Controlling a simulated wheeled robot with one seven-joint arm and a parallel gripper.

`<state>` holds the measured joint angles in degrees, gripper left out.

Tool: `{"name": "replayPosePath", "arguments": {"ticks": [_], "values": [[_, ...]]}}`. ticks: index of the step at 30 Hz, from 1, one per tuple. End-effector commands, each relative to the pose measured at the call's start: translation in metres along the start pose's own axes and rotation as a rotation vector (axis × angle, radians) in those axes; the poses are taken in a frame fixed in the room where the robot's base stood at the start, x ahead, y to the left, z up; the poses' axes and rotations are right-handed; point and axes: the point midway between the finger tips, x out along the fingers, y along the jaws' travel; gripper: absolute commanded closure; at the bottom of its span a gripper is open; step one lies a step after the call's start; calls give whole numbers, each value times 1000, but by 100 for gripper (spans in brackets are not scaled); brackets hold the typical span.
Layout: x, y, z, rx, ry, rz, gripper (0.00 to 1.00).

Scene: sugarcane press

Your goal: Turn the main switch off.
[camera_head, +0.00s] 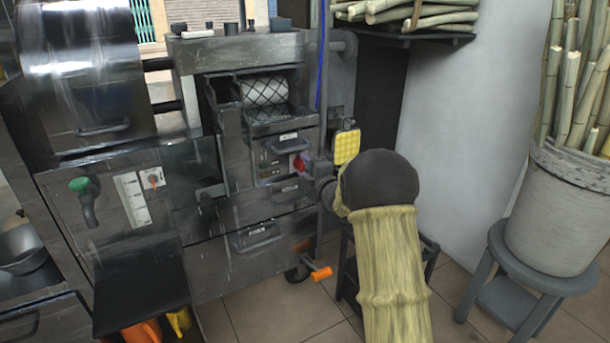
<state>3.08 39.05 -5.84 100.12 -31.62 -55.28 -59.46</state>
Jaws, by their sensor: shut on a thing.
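The sugarcane press (245,240) is a grey metal machine filling the left and middle of the view. A small red switch (299,164) shows on its front panel, right of the labelled drawers. I take it for the main switch; its setting is too small to read. My arm comes in from the bottom right, and its dark wrist is right beside the panel. My gripper (310,168) is at the red switch, shut on it as far as I can see. The wrist hides much of the fingers and part of the panel's right side.
A yellow pad (346,147) stands just above my wrist. An orange handle (321,273) juts out low by a caster. A grey stool (497,262) bears a bucket (560,215) of canes at right. Tiled floor (275,315) is clear in front.

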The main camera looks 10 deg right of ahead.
Motion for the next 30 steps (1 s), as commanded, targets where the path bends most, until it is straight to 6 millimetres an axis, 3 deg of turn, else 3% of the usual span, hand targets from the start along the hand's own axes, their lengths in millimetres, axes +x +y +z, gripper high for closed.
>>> {"name": "replayPosePath", "arguments": {"ticks": [9,23,24,27,30], "values": [[0,-4,-1,-125,2,-6,85],[0,-3,-1,-141,2,-7,85],[0,-3,-1,-141,2,-7,56],[0,-3,0,-140,2,-7,40],[0,-3,0,-140,1,-6,40]]}}
